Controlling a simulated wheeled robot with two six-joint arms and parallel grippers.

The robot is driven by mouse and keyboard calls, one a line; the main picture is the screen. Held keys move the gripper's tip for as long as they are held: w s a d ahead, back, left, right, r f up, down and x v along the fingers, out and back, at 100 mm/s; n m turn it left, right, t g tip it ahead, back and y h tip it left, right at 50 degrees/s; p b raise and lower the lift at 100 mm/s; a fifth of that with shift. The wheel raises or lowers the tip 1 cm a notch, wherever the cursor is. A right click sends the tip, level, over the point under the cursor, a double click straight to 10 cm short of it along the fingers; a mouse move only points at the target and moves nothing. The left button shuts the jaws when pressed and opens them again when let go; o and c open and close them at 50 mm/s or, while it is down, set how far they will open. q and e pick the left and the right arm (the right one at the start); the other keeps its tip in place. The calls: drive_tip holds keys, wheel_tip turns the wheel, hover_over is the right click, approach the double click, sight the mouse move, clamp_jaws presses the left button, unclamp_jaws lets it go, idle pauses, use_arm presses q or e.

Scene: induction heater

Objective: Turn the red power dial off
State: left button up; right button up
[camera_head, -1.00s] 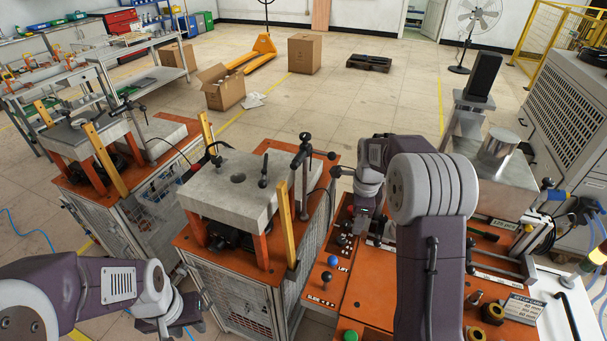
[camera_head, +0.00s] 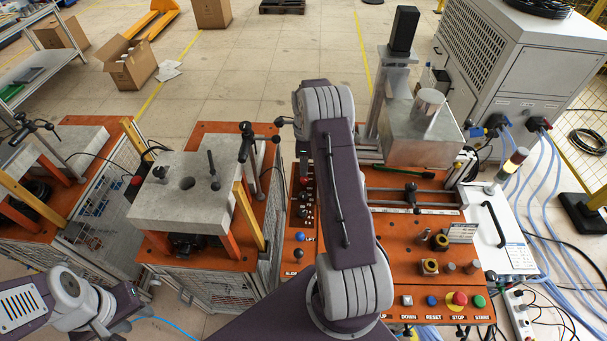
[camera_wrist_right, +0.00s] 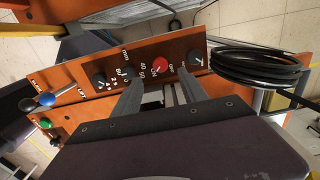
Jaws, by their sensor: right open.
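The red power dial (camera_wrist_right: 160,64) is on a black strip of the orange control panel, between black knobs, with ON and OFF lettering beside it. In the head view the red dial (camera_head: 304,181) is a small spot left of my right arm. My right gripper (camera_wrist_right: 158,78) is open, its two fingers pointing at the panel, one on either side of the dial in the picture. Whether they touch it I cannot tell.
A black cable coil (camera_wrist_right: 262,68) is right of the dial. A push-button row with a red stop button (camera_head: 459,298) lines the front edge. A grey press block (camera_head: 185,190) stands left.

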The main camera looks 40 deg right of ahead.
sight(304, 179)
wheel_tip(304, 179, down, 6)
drive_tip(key=shift+f+p, duration=0.2)
drive_tip(key=shift+p, duration=0.7)
drive_tip(key=shift+f, duration=0.5)
drive_tip(key=shift+w, duration=0.1)
clamp_jaws()
